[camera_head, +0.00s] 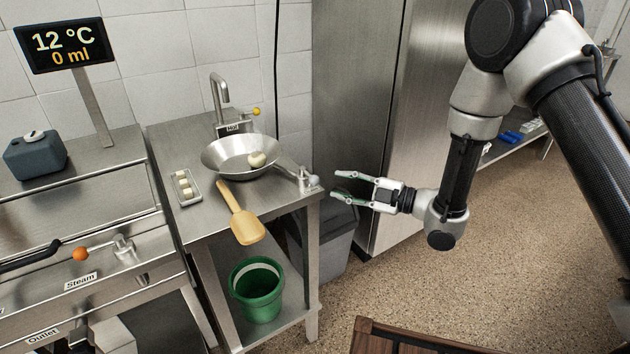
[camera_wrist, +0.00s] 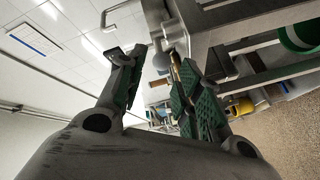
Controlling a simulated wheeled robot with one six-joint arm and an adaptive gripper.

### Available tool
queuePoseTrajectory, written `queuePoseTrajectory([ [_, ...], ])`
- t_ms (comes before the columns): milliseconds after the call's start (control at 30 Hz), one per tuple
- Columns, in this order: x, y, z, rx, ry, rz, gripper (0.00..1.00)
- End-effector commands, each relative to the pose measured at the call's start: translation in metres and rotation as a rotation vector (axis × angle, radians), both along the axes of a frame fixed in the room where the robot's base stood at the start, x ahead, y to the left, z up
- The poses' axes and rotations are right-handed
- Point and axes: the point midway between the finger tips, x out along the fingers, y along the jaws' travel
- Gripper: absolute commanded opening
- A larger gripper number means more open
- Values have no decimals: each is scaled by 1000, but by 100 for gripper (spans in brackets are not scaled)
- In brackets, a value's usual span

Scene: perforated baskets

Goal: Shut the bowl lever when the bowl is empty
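The steel bowl (camera_head: 212,160) sits on the small steel table, with a pale rounded lump (camera_head: 257,159) inside at its right side. The lever (camera_head: 306,180) with a pale grey-blue knob is at the table's right edge beside the bowl. My gripper (camera_head: 338,183) is open and empty just right of the knob, its fingertips pointing left toward it with a small gap. In the wrist view my gripper (camera_wrist: 162,62) shows its two green-padded fingers spread. The lever is hard to make out there.
A wooden paddle (camera_head: 240,218) lies over the table's front edge. A small tray (camera_head: 187,188) with pale pieces is left of the bowl; a tap (camera_head: 219,92) stands behind. A green bucket (camera_head: 257,290) is on the lower shelf. The display (camera_head: 63,46) reads 12 °C, 0 ml.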

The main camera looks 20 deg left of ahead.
Motion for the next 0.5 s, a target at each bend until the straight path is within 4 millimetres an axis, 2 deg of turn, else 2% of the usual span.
queuePoseTrajectory([
  [100,-7,10,-3,26,-3,19,35],
  [500,0,71,-3,27,-3,20,35],
])
